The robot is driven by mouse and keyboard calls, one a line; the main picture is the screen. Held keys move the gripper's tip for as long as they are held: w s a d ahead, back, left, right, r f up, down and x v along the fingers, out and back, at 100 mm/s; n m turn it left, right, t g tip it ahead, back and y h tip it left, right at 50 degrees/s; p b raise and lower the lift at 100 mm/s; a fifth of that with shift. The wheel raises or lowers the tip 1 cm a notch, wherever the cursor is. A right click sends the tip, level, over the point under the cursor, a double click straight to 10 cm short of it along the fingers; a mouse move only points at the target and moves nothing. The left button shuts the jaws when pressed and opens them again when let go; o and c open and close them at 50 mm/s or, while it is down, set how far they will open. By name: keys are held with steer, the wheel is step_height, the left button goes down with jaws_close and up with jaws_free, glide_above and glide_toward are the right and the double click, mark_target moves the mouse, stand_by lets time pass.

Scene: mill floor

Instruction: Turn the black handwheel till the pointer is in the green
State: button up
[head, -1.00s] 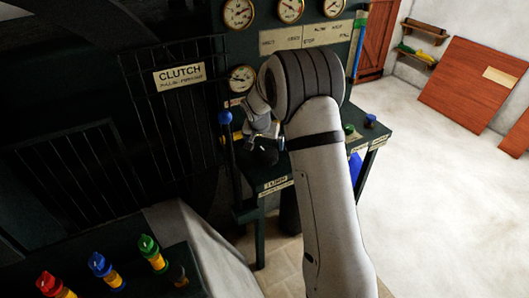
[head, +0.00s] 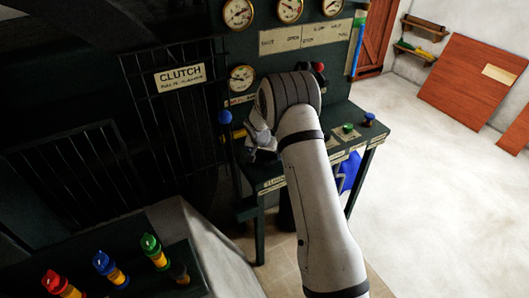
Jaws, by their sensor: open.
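I cannot make out the black handwheel; my arm covers part of the console where it may be. My gripper (head: 252,152) is low beside the left part of the console desk, mostly hidden by my own wrist and arm. Its jaws are open, and I see nothing held in them. Round white gauges sit on the dark panel: one at upper left (head: 238,13), one in the middle (head: 290,9), one at upper right (head: 332,6) and a lower one (head: 241,78). Their pointers and any green zone are too small to read.
A blue-knobbed lever (head: 225,118) stands left of my gripper. A red knob (head: 318,68), green button (head: 348,128) and blue knob (head: 369,119) are to the right. A barred guard with a CLUTCH sign (head: 180,77) is at left. Open pale floor (head: 440,200) lies right.

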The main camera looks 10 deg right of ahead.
steer(key=shift+c, duration=0.3)
steer(key=c, duration=0.7)
steer(key=shift+o, duration=0.2)
